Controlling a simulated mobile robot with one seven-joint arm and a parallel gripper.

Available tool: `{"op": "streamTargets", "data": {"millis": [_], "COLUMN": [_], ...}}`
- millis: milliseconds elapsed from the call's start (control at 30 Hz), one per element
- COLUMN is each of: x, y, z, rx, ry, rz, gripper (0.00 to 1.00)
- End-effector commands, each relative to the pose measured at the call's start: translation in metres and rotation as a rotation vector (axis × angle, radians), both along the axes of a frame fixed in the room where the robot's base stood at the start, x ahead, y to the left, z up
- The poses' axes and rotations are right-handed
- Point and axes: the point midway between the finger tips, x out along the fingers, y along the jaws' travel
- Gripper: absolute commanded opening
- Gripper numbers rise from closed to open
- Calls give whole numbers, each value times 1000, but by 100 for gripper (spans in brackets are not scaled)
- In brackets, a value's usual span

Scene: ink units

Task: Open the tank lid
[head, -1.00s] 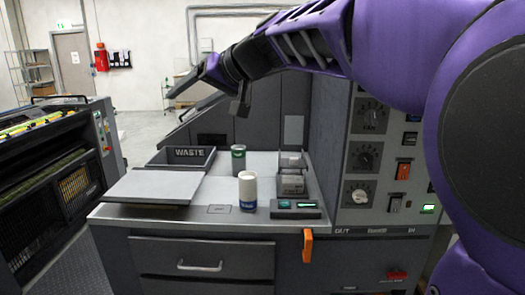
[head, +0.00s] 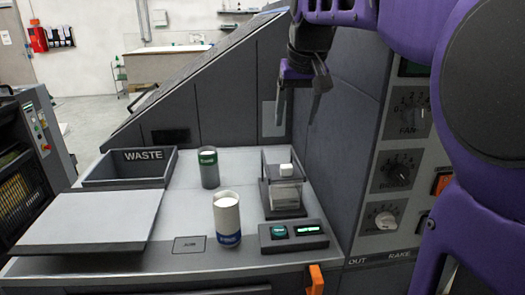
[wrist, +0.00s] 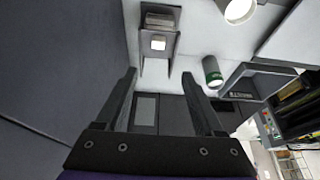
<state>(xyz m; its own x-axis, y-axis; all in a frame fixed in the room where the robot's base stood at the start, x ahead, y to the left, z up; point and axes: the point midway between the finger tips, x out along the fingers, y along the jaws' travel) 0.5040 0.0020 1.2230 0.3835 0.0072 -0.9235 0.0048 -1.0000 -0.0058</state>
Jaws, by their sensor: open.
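A flat grey panel (head: 95,220) lies on the left of the worktop, in front of the waste tray; it looks like a lid, but no label marks it as the tank's. It shows no handle and appears closed flat. My gripper (head: 297,119) points down in the head view, above the back right of the worktop, well to the right of the panel. In the wrist view my gripper (wrist: 159,76) has its two fingers wide apart with nothing between them.
A clear box with a white-capped bottle (head: 284,190) stands below my gripper. A white cup (head: 227,220), a green can (head: 208,168) and the WASTE tray (head: 125,182) stand on the worktop. A small control pad (head: 293,236) is in front; the dial panel (head: 395,170) rises at right.

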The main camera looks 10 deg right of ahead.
Motion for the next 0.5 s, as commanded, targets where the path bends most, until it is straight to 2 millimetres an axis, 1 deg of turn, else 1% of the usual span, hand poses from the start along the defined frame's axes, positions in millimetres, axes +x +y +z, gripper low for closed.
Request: {"op": "streamTargets", "data": {"millis": [167,267,500], "x": [3,9,29], "y": [-3,-2,-3], "z": [-11,-27,-75], "rx": [-7,-6,-7], "ry": [5,6,7], "rz": [-6,-6,-5], "gripper": [70,70,70]}}
